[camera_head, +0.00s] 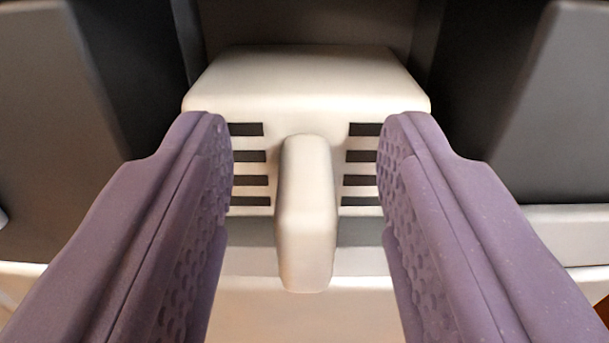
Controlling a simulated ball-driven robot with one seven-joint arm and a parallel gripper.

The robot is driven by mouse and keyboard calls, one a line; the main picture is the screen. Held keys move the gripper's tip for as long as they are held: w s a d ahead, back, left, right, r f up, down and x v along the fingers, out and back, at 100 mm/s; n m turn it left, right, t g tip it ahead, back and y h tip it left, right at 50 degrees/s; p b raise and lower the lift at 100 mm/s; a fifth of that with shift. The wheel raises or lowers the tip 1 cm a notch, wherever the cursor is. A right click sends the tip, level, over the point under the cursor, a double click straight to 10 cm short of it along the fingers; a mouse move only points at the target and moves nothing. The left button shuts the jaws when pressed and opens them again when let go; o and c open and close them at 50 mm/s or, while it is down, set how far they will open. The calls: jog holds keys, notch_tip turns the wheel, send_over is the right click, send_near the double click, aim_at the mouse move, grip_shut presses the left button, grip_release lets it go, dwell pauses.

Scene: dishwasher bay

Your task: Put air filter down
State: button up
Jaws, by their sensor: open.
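The air filter (305,85) is a white box with dark slots on its front and a white handle (306,215) sticking out toward me. It sits in a dark recess in the middle of the view. My gripper (305,150) is open, with one purple finger on each side of the handle. There is a clear gap between each finger and the handle. The fingertips overlap the outer ends of the slots in the picture. I cannot tell whether they touch the filter's front.
Grey panels stand at the left (45,110) and right (560,110) of the recess, with dark gaps beside the filter. A pale ledge (300,310) runs below the filter along the bottom of the view.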

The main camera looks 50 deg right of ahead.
jog(key=v, duration=1.2)
jog(key=w+a+r+n+t+y, duration=0.3)
jog(key=a+r+t+y, duration=0.15)
jog(key=a+r, duration=0.2)
jog(key=w+a+r+n+t+y, duration=0.3)
jog(key=a+r+n+y, duration=0.15)
jog(key=a, duration=0.35)
jog(key=s+a+r+n+g+y, duration=0.2)
jog(key=s+a+r+g+y, duration=0.2)
jog(key=a, duration=0.4)
jog(key=shift+s+a+r+y, duration=0.15)
jog(key=shift+s+r+y, duration=0.3)
jog(key=shift+s, duration=0.7)
